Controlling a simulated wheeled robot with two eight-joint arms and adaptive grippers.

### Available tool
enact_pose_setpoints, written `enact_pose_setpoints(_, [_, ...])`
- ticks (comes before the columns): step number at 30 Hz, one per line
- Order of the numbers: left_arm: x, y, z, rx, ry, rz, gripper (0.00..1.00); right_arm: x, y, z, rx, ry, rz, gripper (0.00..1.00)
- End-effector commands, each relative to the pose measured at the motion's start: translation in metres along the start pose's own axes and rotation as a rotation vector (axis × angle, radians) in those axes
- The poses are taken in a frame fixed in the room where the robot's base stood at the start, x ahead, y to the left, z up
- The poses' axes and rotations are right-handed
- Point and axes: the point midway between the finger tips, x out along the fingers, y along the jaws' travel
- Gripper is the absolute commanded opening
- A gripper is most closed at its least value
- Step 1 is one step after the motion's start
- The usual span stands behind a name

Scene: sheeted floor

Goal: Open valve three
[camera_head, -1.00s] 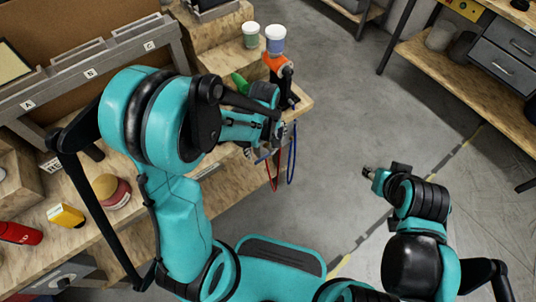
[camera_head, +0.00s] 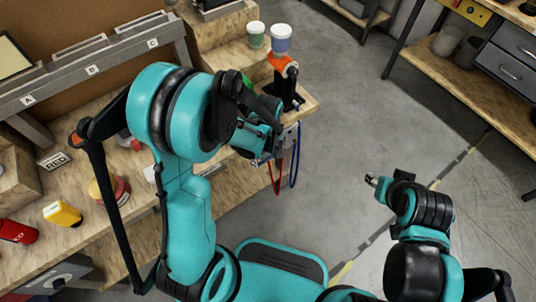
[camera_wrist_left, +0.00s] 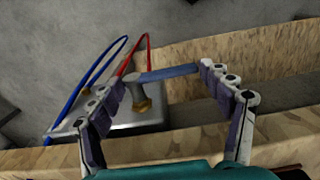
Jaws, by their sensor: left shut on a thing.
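My left gripper (camera_head: 268,158) is at the front edge of the wooden bench, beside a metal plate with a red and a blue hose. In the left wrist view its two fingers (camera_wrist_left: 160,78) are closed about a valve's blue lever (camera_wrist_left: 170,73). The lever lies across the gap between the fingertips, above a brass valve stem (camera_wrist_left: 141,97) on the grey plate (camera_wrist_left: 120,118). No number on the valve is readable. In the head view the gripper and arm hide most of the valve. My right gripper (camera_head: 371,180) is over the floor, away from the bench, too small to read.
The red hose (camera_head: 275,180) and blue hose (camera_head: 294,165) hang beside the left gripper. A green cup (camera_head: 256,35), a white-and-blue cup (camera_head: 281,38) and an orange-topped black device (camera_head: 284,80) stand at the bench end.

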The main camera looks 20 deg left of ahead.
Motion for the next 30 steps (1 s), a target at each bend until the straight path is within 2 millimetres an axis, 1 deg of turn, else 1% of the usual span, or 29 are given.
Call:
enact_pose_setpoints(2, [0.002, -0.001, 0.000, -0.001, -0.001, 0.020, 0.27, 0.002, 0.000, 0.001, 0.000, 0.000, 0.000, 0.40])
enact_pose_setpoints(4, [0.005, -0.004, 0.000, -0.003, -0.002, 0.075, 0.27, 0.006, 0.000, 0.004, 0.000, 0.000, 0.000, 0.40])
enact_pose_setpoints(9, [0.019, -0.009, -0.001, -0.007, 0.000, 0.309, 0.27, 0.027, 0.000, 0.020, 0.000, 0.000, 0.000, 0.40])
enact_pose_setpoints(14, [0.022, -0.009, 0.000, -0.004, 0.000, 0.455, 0.27, 0.039, 0.000, 0.028, 0.000, 0.000, 0.000, 0.40])
enact_pose_setpoints(18, [0.020, -0.008, 0.000, -0.001, 0.000, 0.497, 0.27, 0.040, 0.000, 0.029, 0.000, 0.000, 0.000, 0.40])
enact_pose_setpoints(25, [0.019, -0.008, 0.000, 0.001, 0.000, 0.496, 0.27, 0.039, 0.000, 0.028, 0.000, 0.000, 0.000, 0.40])
enact_pose_setpoints(26, [0.019, -0.008, 0.000, 0.001, 0.000, 0.496, 0.81, 0.039, 0.000, 0.028, 0.000, 0.000, 0.000, 0.40])
enact_pose_setpoints(27, [0.019, -0.008, 0.000, 0.001, 0.000, 0.496, 0.92, 0.039, 0.000, 0.028, 0.000, 0.000, 0.000, 0.40])
enact_pose_setpoints(28, [0.019, -0.008, 0.000, 0.001, 0.000, 0.496, 1.00, 0.039, 0.000, 0.028, 0.000, 0.000, 0.000, 0.40])
enact_pose_setpoints(30, [0.019, -0.008, 0.000, 0.001, 0.000, 0.496, 1.00, 0.039, 0.000, 0.028, 0.000, 0.000, 0.000, 0.40])
